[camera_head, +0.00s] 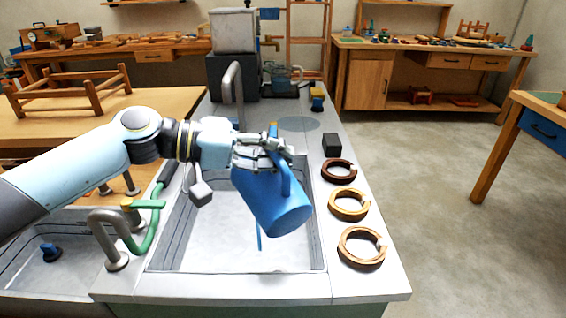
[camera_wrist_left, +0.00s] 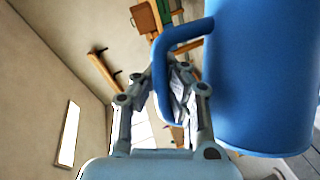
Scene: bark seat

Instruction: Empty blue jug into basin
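The blue jug (camera_head: 268,204) is tilted in the air over the grey basin (camera_head: 205,255) sunk in the worktop. My left gripper (camera_head: 268,152) is at the jug's upper end, shut on its handle (camera_head: 286,176). In the left wrist view the jug (camera_wrist_left: 262,75) fills the right side, and its handle (camera_wrist_left: 166,48) runs down between the fingers of my left gripper (camera_wrist_left: 165,100). A thin blue streak (camera_head: 259,236) shows below the jug, over the basin. The inside of the jug is hidden. My right gripper is not in view.
Several wooden rings, including a front one (camera_head: 362,247), and a black block (camera_head: 332,144) line the worktop right of the basin. A tall grey tap (camera_head: 233,85) stands behind it. A green hose (camera_head: 150,204) and another tap (camera_head: 108,235) stand on the left.

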